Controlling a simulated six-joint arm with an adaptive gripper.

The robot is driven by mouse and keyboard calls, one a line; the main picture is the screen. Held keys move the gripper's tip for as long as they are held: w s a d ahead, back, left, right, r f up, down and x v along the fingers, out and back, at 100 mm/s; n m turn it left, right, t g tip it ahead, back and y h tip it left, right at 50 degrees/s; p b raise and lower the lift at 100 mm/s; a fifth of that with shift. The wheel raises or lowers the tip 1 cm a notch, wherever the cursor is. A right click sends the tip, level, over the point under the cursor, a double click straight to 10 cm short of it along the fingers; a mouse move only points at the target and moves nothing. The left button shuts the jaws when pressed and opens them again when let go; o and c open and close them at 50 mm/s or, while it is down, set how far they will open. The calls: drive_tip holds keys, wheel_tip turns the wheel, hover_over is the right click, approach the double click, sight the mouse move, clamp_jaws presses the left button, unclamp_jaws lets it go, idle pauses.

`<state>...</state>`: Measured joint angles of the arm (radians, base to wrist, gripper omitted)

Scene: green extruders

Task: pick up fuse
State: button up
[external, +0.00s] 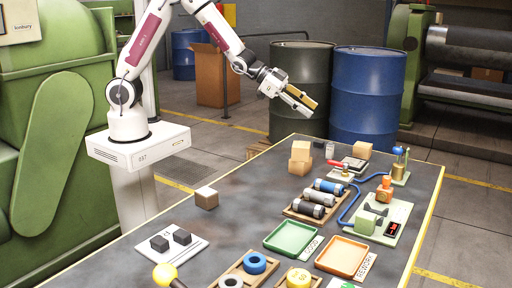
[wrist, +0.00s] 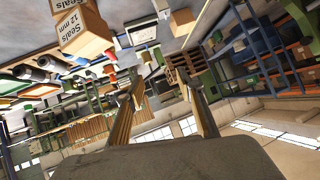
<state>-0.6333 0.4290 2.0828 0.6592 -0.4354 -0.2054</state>
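Several thick cylinders with blue, grey and dark bodies and metal-looking ends (external: 318,198) lie side by side in a wooden rack on the table. They look like fuses, but no label shows which one is the fuse. In the wrist view, similar cylinders (wrist: 50,64) show at the upper left, in a tilted, nearly inverted view. My gripper (external: 311,105) is high above the back of the table, well away from the rack. In the wrist view its two fingers (wrist: 162,80) stand apart with nothing between them.
Cardboard boxes (external: 300,158) stand near the table's back edge, close below my gripper. A green tray (external: 290,238) and an orange tray (external: 342,256) lie in front of the rack. Blue tubing (external: 352,207) runs to the rack's right. The table's left middle is mostly clear.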

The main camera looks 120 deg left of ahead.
drive_tip(key=a+f, duration=0.4)
drive_tip(key=f, duration=0.2)
drive_tip(key=t+h, duration=0.2)
approach(328, 158)
drive_tip(key=w+r, duration=0.1)
drive_tip(key=a+r, duration=0.1)
drive_tip(key=r, duration=0.1)
drive_tip(key=shift+w+a+r, duration=0.1)
drive_tip(key=shift+w+a, duration=0.05)
drive_tip(key=shift+w, duration=0.2)
drive_tip(key=shift+s+a+f+t, duration=0.2)
drive_tip(key=shift+f+t, duration=0.1)
drive_tip(key=shift+f, duration=0.25)
drive_tip(key=shift+x, duration=1.3)
drive_tip(key=shift+d, duration=0.1)
drive_tip(key=shift+x, duration=2.65)
drive_tip(key=shift+r, duration=0.1)
clamp_jaws()
